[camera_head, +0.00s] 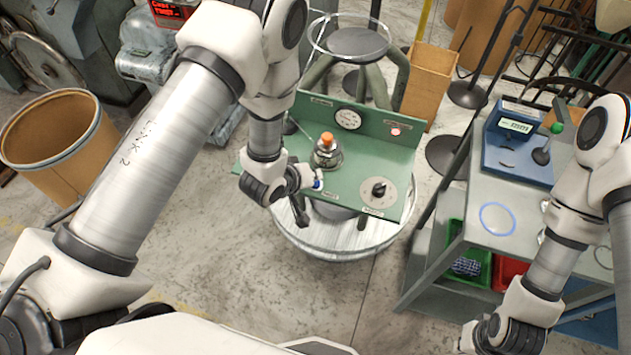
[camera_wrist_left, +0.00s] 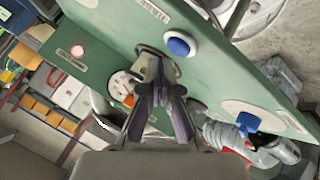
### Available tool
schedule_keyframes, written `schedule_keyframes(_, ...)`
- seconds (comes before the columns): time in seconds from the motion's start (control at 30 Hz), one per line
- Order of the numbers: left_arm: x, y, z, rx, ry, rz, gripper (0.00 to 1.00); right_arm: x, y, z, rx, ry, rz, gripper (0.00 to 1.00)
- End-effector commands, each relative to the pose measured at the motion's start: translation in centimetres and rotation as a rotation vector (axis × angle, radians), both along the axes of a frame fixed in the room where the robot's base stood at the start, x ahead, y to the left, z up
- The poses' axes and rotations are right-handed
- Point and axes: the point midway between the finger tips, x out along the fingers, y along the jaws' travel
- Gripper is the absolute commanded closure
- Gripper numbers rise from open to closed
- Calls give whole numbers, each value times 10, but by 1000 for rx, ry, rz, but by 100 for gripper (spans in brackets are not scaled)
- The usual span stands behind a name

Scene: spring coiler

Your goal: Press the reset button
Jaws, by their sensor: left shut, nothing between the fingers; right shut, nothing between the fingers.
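The reset button, blue in a pale ring, shows on the green panel in the head view (camera_head: 318,184) and in the left wrist view (camera_wrist_left: 179,44). My left gripper (camera_head: 302,208) is shut and empty, low over the panel's near left part, close beside the button. In the left wrist view its closed fingertips (camera_wrist_left: 160,62) are just short of the button; I cannot tell whether they touch. My right gripper (camera_head: 484,342) is shut and empty, low at the bottom right, far from the panel.
The panel (camera_head: 400,160) carries an orange-capped fitting (camera_head: 327,141), a dial with a black knob (camera_head: 378,190), a gauge (camera_head: 347,118) and a lit red lamp (camera_head: 395,132). A second blue part on a white disc (camera_wrist_left: 247,122) shows in the wrist view. A grey table (camera_head: 462,205) stands right.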

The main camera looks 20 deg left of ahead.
Motion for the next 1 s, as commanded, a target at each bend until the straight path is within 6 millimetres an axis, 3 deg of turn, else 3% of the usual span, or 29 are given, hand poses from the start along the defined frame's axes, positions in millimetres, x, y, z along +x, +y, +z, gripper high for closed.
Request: schedule_keyframes(1.0,0,0,-11,0,0,0,100,0,0,-6,0,0,0,100)
